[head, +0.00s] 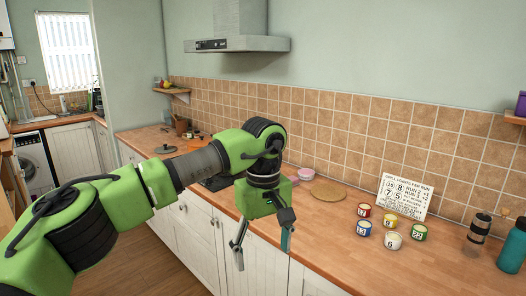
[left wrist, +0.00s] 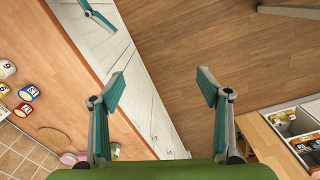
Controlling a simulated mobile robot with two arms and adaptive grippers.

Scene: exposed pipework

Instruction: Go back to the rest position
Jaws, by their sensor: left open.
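My left gripper (head: 262,242) hangs in front of the white base cabinets, just off the front edge of the worktop. Its two fingers are spread wide with nothing between them. In the left wrist view the open fingers (left wrist: 161,88) have teal pads, and wooden floor and cabinet fronts show below them. The green left arm (head: 160,180) reaches in from the left. A small grey and teal piece, probably part of my right gripper (left wrist: 98,17), shows at the top of the left wrist view; its opening is unclear.
Several numbered tins (head: 394,241) stand on the wooden worktop (head: 340,258) before a white sign (head: 405,196). A round board (head: 328,191) and pink bowl (head: 305,174) lie left of them. Floor below is clear.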

